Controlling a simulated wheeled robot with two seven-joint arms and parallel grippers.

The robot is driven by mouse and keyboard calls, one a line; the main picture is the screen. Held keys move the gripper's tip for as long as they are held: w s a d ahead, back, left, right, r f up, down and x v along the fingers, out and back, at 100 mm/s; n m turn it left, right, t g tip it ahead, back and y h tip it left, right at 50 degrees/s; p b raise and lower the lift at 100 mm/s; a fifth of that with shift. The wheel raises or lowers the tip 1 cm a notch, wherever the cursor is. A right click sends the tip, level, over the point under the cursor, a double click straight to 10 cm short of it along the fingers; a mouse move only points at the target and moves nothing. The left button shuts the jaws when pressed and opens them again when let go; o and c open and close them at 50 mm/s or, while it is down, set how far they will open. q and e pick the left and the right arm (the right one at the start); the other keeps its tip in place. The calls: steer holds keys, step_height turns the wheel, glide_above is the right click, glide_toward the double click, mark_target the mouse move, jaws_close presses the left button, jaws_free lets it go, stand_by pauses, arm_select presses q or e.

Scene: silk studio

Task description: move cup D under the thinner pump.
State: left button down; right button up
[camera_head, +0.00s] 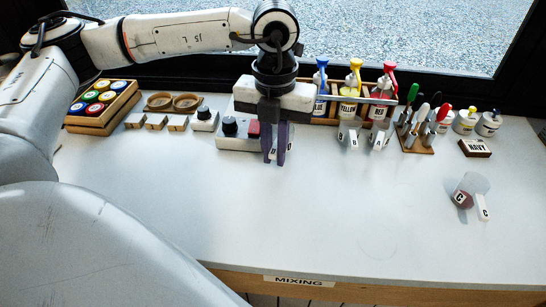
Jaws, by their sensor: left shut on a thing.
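My left gripper (276,158) hangs from the left arm over the back middle of the table, fingers pointing down, in front of a grey box with a black knob. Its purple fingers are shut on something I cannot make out. No cup lettered D can be read. Two small clear cups with lettered tags, one on the left (348,135) and one marked A (379,138), stand below the pump bottles. Blue (321,78), yellow (351,85) and red (382,88) pump bottles stand in a wooden rack. A thinner pump cannot be identified; the gripper hides part of the back row.
A tool holder (415,136), white jars (466,120) and a NAVY block (475,148) line the back right. Colored jars (92,97) sit back left. The middle front is clear.

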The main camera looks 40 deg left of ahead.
arm_select(q)
steer(key=shift+w+a+f, duration=0.1)
steer(key=shift+w+a, duration=0.45)
steer(key=shift+w, duration=0.3)
steer(key=shift+w+a+r, duration=0.1)
steer(key=shift+w+a, duration=0.4)
steer(key=shift+w, duration=0.4)
steer(key=shift+w+a+f, duration=0.1)
steer(key=shift+w+a, duration=0.45)
steer(key=shift+w, duration=0.3)
steer(key=shift+f+b, duration=0.5)
steer(key=shift+f, duration=0.15)
steer(key=c, duration=1.7)
jaws_free()
step_height(320, 180, up, 10)
steer(key=shift+d+r, duration=0.1)
steer(key=shift+r, duration=0.15)
